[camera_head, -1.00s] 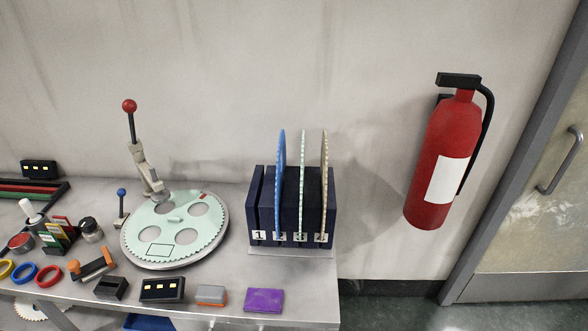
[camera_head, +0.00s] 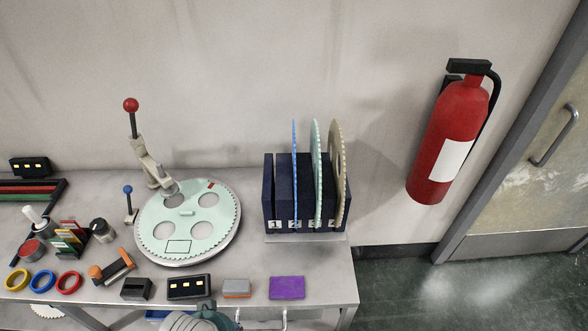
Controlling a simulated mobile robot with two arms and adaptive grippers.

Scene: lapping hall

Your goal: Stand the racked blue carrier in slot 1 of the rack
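The dark blue rack (camera_head: 269,185) stands at the right end of the bench, with numbered labels on its front. The blue carrier (camera_head: 294,150) is a thin toothed disc, seen almost edge-on. It stands upright in the rack above the label that reads as 2. Slot 1, at the rack's left end above label 1 (camera_head: 275,224), is empty. A mint carrier (camera_head: 316,150) and a tan carrier (camera_head: 338,150) stand upright to the right of the blue one. Neither gripper's fingers can be made out. A grey and teal part of my arm shows at the bottom edge.
A round lapping plate (camera_head: 190,228) with a mint carrier on it lies left of the rack, with a red-knobbed lever (camera_head: 131,105) behind. A purple block (camera_head: 287,288) and small boxes line the front edge.

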